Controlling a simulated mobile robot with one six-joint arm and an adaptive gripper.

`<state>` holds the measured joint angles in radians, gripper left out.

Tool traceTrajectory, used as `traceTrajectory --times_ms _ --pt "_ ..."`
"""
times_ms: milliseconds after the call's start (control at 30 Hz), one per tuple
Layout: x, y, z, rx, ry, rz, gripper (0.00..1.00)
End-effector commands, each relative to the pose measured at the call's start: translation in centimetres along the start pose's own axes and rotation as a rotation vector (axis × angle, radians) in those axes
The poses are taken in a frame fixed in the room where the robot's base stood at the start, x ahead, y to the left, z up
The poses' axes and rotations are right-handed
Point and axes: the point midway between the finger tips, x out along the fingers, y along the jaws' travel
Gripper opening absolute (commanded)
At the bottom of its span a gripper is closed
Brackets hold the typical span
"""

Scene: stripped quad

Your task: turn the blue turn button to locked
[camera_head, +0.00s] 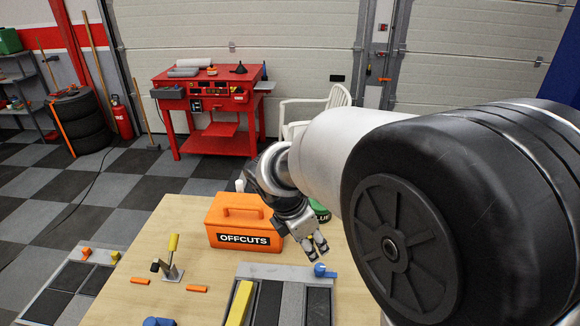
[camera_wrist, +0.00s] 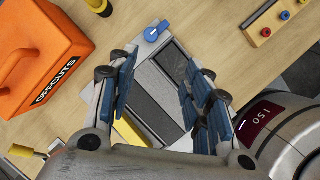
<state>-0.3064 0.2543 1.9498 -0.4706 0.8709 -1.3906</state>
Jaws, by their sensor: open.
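The blue turn button (camera_head: 322,270) sits on the far edge of a grey panel (camera_head: 262,270) on the wooden table. In the wrist view the blue turn button (camera_wrist: 153,34) is beyond my fingertips, with its handle slanting up to the right. My gripper (camera_head: 315,248) is just above and behind the button in the head view, pointing down. In the wrist view my gripper (camera_wrist: 160,92) is open, with nothing between its blue-padded fingers. The fingers look apart from the button. Any locked or unlocked marking is too small to read.
An orange OFFCUTS box (camera_head: 243,222) stands left of my gripper. A yellow-handled clamp (camera_head: 172,255) and small orange pieces (camera_head: 196,288) lie left on the table. A green can (camera_head: 320,211) is behind my gripper. A block with coloured buttons (camera_wrist: 276,22) shows at upper right.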

Motion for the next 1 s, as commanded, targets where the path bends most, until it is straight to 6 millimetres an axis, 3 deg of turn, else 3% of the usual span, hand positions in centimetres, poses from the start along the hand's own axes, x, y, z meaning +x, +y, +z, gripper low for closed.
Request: traceTrajectory --times_ms 133,367,800,1000 --pt "1.5 1.6 -0.9 -0.152 -0.018 -0.012 0.46" --pt "4.0 1.6 -0.9 -0.175 -0.02 -0.016 0.46" --pt "13.6 1.4 -0.8 -0.172 -0.019 -0.017 0.46" --pt "17.1 1.4 -0.7 -0.172 -0.019 -0.015 0.46"
